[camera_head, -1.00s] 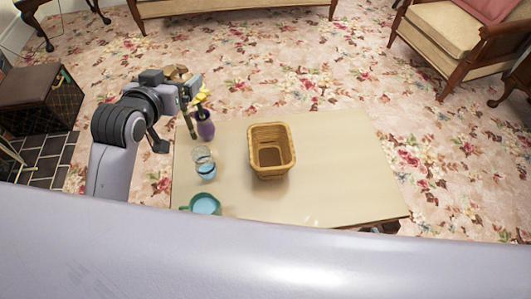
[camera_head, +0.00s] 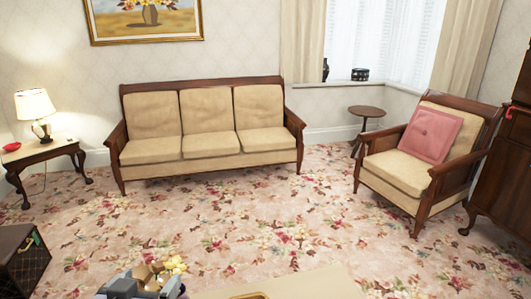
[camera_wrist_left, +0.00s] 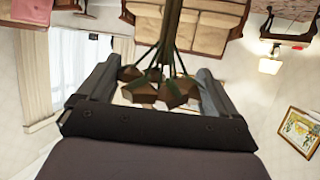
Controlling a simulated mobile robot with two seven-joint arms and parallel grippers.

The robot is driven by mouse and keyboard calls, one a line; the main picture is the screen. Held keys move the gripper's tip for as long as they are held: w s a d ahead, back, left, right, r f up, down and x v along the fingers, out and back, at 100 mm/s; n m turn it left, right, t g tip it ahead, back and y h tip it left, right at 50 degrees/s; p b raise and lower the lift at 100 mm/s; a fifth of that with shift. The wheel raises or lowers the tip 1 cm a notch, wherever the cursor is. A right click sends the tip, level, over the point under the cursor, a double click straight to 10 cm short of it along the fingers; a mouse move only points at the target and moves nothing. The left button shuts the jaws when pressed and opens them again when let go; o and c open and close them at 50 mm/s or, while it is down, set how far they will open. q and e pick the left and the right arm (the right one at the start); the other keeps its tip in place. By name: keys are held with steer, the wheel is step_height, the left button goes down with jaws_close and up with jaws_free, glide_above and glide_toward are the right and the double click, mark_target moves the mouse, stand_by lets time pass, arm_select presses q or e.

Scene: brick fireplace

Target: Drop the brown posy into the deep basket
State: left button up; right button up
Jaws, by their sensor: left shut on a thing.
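The brown posy (camera_wrist_left: 150,90) shows in the left wrist view as a bunch of brown heads on thin green stems gathered into a thicker stalk. My left gripper (camera_wrist_left: 158,77) is shut on it. In the head view the posy (camera_head: 143,272) and my left gripper (camera_head: 152,284) are at the bottom edge, left of the middle. The deep basket (camera_head: 250,296) shows only a sliver of its tan rim at the bottom edge, to the right of the gripper. Its inside is out of view. My right gripper is not in view.
Yellow flowers (camera_head: 175,265) stand right beside my left gripper. A strip of the pale table (camera_head: 315,284) shows at the bottom. Beyond it are open flowered carpet, a sofa (camera_head: 210,145) and an armchair (camera_head: 400,172).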

arm_select(q)
steer(key=shift+s+d+r+p, duration=0.2)
steer(key=shift+s+r, duration=0.25)
steer(key=shift+s, duration=0.15)
steer(key=shift+s+d+r+p, duration=0.1)
steer(key=shift+s+r+p, duration=0.05)
steer(key=shift+s+r, duration=0.35)
steer(key=shift+f, duration=0.1)
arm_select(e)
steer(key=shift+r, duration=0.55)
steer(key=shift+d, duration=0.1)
